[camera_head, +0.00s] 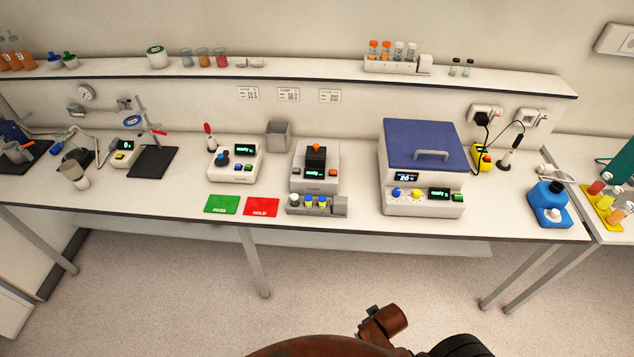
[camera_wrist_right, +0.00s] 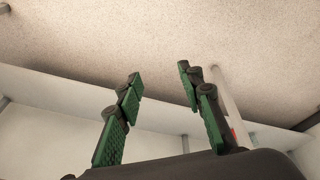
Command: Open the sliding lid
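A white bench device (camera_head: 394,205) stands on the right half of the bench, with a blue lid (camera_head: 415,135) on top. A grey bar handle (camera_head: 431,155) is on the lid near its front edge. The lid looks closed over the device, and its inside is hidden. My right gripper (camera_wrist_right: 159,75) is open and empty in the right wrist view, with its green-padded fingers apart and clear of any object. That view shows the floor and the bench, not the lid. My left gripper is not in view.
A smaller device with an orange-topped black block (camera_head: 316,158) and a vial rack (camera_head: 318,207) stand left of the lidded device. A blue container (camera_head: 549,204) and a yellow switch box (camera_head: 486,158) are to its right. A raised shelf (camera_head: 300,71) runs behind. The floor in front is clear.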

